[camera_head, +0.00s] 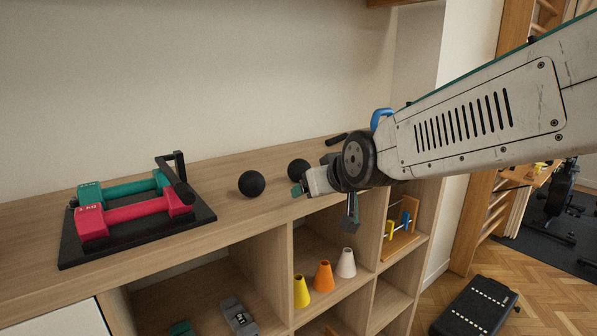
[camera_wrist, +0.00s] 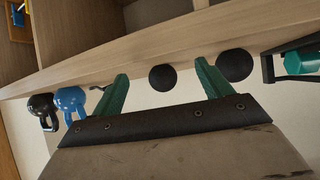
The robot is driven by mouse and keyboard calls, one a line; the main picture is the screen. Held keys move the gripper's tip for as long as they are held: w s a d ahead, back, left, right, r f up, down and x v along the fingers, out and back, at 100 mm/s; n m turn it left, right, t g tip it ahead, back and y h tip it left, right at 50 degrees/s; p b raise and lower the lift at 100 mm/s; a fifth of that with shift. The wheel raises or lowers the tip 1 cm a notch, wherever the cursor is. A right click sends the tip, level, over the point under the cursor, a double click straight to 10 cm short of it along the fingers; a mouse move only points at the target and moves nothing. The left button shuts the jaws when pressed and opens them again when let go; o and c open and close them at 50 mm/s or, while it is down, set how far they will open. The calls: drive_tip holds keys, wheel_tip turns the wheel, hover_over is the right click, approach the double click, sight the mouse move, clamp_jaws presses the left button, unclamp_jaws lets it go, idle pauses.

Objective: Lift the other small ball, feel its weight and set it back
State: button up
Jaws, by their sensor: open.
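Two small black balls rest on the wooden shelf top. The left ball (camera_head: 251,183) lies nearer the dumbbells, and it shows at the right in the wrist view (camera_wrist: 234,65). The right ball (camera_head: 299,169) is partly hidden behind my gripper (camera_head: 322,203); in the wrist view this ball (camera_wrist: 162,78) appears between the two green fingers. My gripper (camera_wrist: 161,72) is open and empty, its fingers spread wide. It is in front of the right ball, and I see no contact. The exact gap is hard to tell.
A green dumbbell (camera_head: 122,188) and a red dumbbell (camera_head: 135,214) lie on a black tray (camera_head: 70,250) at the left. A blue kettlebell (camera_wrist: 71,99) and a black kettlebell (camera_wrist: 41,106) stand beyond the right ball. Yellow, orange and white cones (camera_head: 323,277) stand in a cubby below.

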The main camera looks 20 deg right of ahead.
sight(303, 171)
drive_tip(key=w, duration=0.1)
drive_tip(key=w+r+t, duration=0.1)
drive_tip(key=w, duration=0.1)
drive_tip(key=w+t, duration=0.1)
drive_tip(key=shift+w+r, duration=0.35)
drive_tip(key=shift+w, duration=0.05)
drive_tip(key=shift+x, duration=3.8)
drive_tip(key=shift+w+r, duration=0.1)
drive_tip(key=shift+r, duration=0.1)
drive_tip(key=c, duration=1.1)
